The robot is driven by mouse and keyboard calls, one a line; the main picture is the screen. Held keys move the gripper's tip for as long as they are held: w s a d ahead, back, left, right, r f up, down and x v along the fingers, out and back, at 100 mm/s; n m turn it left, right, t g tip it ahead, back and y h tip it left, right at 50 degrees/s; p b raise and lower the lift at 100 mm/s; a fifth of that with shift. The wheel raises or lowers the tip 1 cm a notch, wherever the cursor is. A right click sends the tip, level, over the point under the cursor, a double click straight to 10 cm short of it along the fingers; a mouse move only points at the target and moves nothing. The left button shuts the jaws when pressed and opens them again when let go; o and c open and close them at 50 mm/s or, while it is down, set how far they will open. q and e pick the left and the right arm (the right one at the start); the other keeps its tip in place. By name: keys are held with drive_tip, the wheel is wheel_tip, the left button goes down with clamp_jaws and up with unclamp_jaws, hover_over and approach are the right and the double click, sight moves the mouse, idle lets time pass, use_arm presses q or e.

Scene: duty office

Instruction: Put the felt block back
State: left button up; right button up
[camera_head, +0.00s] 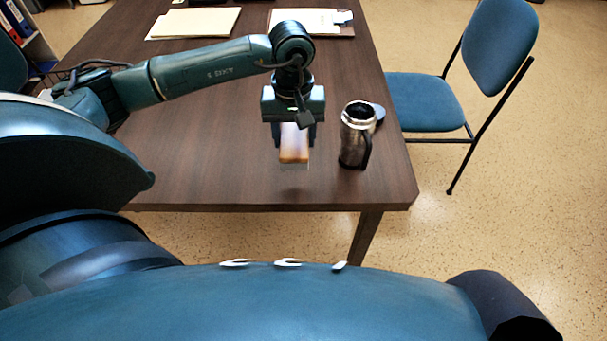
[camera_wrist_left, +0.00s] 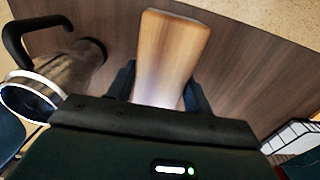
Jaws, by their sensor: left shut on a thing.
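The felt block (camera_head: 293,152) has a light wooden back and a pale grey underside. My left gripper (camera_head: 294,134) is shut on it, with one finger on each side. It seems to hang a little above the table near the front edge, with a faint dark patch below it. In the left wrist view, the wooden top of the block (camera_wrist_left: 172,48) sticks out between the fingers (camera_wrist_left: 160,88). The place where the block belongs cannot be made out. My right gripper is not in view.
A steel travel mug (camera_head: 353,140) with a black handle stands just right of the block; it also shows in the left wrist view (camera_wrist_left: 75,70). Folders (camera_head: 193,23) and a clipboard (camera_head: 305,22) lie at the table's (camera_head: 200,180) far end. A blue chair (camera_head: 430,102) stands right.

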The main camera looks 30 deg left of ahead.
use_arm(q)
wheel_tip(320, 180, down, 10)
drive_tip(key=shift+r, duration=0.15)
drive_tip(key=o, duration=0.9)
drive_tip(key=shift+s, duration=0.1)
drive_tip(key=shift+o, duration=0.2)
drive_tip(key=shift+r, duration=0.1)
